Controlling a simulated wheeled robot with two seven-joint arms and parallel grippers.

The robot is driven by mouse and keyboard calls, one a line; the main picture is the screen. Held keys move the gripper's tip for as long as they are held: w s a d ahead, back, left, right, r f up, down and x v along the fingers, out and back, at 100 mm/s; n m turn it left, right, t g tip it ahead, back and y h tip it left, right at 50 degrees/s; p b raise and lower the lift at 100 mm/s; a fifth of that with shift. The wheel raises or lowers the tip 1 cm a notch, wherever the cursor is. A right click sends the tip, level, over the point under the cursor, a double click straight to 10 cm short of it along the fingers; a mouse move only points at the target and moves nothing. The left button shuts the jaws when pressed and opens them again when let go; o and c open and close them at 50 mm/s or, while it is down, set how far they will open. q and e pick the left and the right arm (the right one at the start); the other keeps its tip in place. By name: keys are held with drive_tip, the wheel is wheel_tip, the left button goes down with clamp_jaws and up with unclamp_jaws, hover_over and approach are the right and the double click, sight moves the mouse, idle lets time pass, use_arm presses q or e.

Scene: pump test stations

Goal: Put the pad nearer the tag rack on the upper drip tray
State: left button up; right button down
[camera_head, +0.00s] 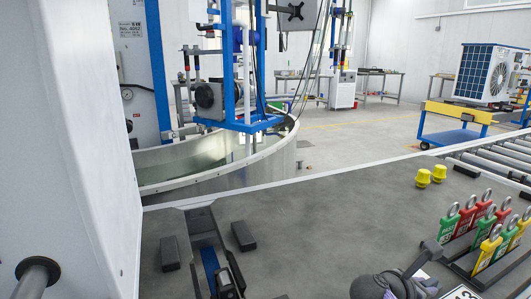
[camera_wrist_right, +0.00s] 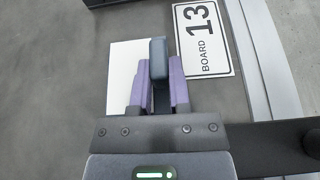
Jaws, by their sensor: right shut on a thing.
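My right gripper (camera_wrist_right: 158,85) has purple fingers and is shut on a dark blue-grey pad (camera_wrist_right: 158,58), which sticks out past the fingertips over the grey bench top. In the head view the right gripper's rounded dark wrist is at the bottom, and the dark pad (camera_head: 431,250) shows just left of the tag rack (camera_head: 461,270). The rack holds several red, green and yellow padlock-shaped tags. I cannot make out a drip tray.
A "BOARD 13" sign (camera_wrist_right: 205,40) and a white card (camera_wrist_right: 125,68) lie by the right gripper. Two yellow knobs (camera_head: 423,177) stand behind the rack. The middle of the bench (camera_head: 330,220) is clear. A round metal tank (camera_head: 230,170) is beyond its far edge.

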sight(427, 284)
drive_tip(key=shift+x, duration=0.85)
wheel_tip(427, 284, up, 10)
drive_tip(key=p, duration=0.7)
drive_tip(key=shift+r, duration=0.2)
wheel_tip(427, 284, down, 10)
drive_tip(key=b, duration=0.7)
drive_tip(key=shift+f, duration=0.15)
drive_tip(key=shift+a+f, duration=0.15)
drive_tip(key=shift+f, duration=0.05)
drive_tip(key=a+r+p, duration=0.1)
drive_tip(key=s+a+r+p, duration=0.1)
drive_tip(key=p, duration=0.1)
drive_tip(key=a+r+p, duration=0.1)
drive_tip(key=shift+s+a, duration=0.25)
drive_tip(key=shift+s, duration=0.15)
drive_tip(key=shift+s+a+f+p, duration=0.1)
drive_tip(key=shift+s+a+p, duration=0.1)
drive_tip(key=shift+p, duration=0.1)
use_arm(q)
drive_tip(key=v, duration=0.3)
drive_tip(key=shift+s+a, duration=0.1)
drive_tip(key=shift+a, duration=0.15)
use_arm(e)
drive_tip(key=shift+f, duration=0.25)
